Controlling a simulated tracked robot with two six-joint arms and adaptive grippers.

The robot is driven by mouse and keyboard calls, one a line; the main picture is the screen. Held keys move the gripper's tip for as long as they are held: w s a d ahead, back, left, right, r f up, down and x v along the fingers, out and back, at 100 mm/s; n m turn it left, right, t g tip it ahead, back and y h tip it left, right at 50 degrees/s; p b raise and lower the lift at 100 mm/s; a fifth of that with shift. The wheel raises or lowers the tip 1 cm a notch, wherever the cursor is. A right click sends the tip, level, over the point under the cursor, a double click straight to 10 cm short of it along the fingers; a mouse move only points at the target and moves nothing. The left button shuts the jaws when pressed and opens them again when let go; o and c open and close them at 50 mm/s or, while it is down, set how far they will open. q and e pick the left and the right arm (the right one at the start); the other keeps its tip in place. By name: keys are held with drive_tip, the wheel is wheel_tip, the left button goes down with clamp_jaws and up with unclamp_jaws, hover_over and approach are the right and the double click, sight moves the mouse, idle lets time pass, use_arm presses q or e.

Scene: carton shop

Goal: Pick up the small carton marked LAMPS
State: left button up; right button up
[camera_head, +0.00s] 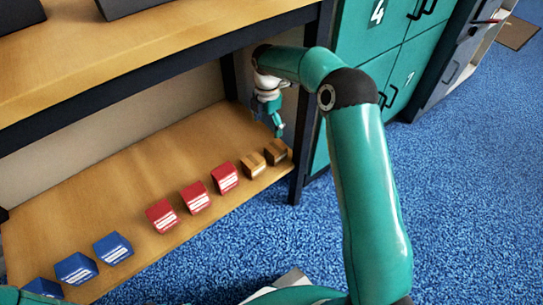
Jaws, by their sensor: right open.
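Small cartons stand in a row on the lower wooden shelf. Three are blue, including one (113,248) and another (76,269). Three are red: the left one (162,216), the middle one (195,197) and the right one (225,177). Two are brown: one (253,165) and the rightmost one (276,152). Their print is too small to read, so I cannot tell which is marked LAMPS. My right gripper (277,127) is open, pointing down, above and behind the rightmost brown carton, apparently apart from it. My left gripper is not in view.
The lower shelf (125,178) has bare wood behind the row. The upper shelf board (130,50) lies above it. A dark post (304,150) stands right of the brown cartons, beside green numbered lockers (350,45). Blue carpet (470,190) covers the floor.

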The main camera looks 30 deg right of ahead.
sight(271, 156)
drive_tip(key=f+b, duration=0.4)
drive_tip(key=f, duration=0.7)
drive_tip(key=shift+d, duration=0.2)
drive_tip(key=f+b, duration=0.2)
drive_tip(key=f, duration=0.1)
drive_tip(key=f+b, duration=0.1)
drive_tip(key=f, duration=0.1)
drive_tip(key=shift+s+d+f, duration=0.2)
drive_tip(key=shift+d, duration=0.05)
